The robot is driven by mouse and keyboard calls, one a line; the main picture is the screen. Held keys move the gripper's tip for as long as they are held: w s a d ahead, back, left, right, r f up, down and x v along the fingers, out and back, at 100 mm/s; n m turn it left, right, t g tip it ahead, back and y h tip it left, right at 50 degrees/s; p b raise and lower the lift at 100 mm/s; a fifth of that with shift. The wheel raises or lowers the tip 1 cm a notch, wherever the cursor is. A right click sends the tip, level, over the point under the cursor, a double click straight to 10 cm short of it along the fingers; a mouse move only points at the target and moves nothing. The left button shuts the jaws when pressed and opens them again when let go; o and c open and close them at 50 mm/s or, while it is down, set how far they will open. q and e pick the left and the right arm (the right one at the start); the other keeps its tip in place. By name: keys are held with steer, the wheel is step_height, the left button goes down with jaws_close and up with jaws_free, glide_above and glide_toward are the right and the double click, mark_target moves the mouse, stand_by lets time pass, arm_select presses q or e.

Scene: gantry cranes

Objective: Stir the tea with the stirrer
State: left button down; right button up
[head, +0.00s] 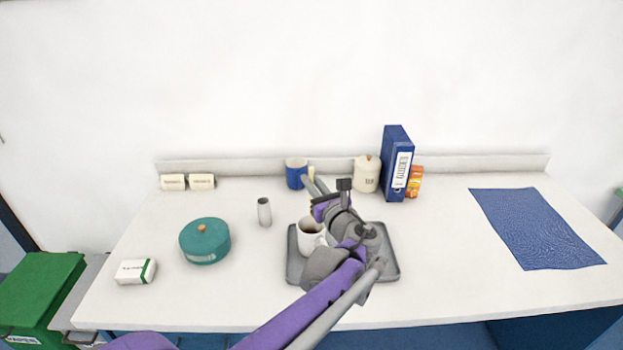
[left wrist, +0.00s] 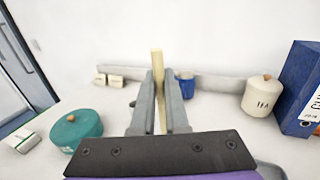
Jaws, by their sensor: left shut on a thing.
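A white mug (head: 309,236) with tea stands on a grey tray (head: 393,268) near the middle of the counter. My left gripper (head: 311,186) is above the mug and tray. In the left wrist view my left gripper (left wrist: 160,100) is shut on the stirrer (left wrist: 157,62), a pale wooden stick standing roughly upright between the fingers. The stirrer's top end (head: 311,172) shows in the head view; its lower end is hidden, so I cannot tell whether it is inside the mug. My right gripper is in neither view.
A blue mug (head: 296,172), a cream lidded jar (head: 366,174), a blue binder (head: 396,165) and an orange packet (head: 414,182) stand at the back. A grey cylinder (head: 264,212), a teal tin (head: 205,242) and a small white box (head: 135,271) are left. A blue cloth (head: 537,228) lies right.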

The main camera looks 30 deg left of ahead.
mark_target(311, 219)
arm_select(q)
steer(key=shift+f+b, duration=3.2)
steer(key=shift+f, duration=1.9)
steer(key=shift+a, duration=0.1)
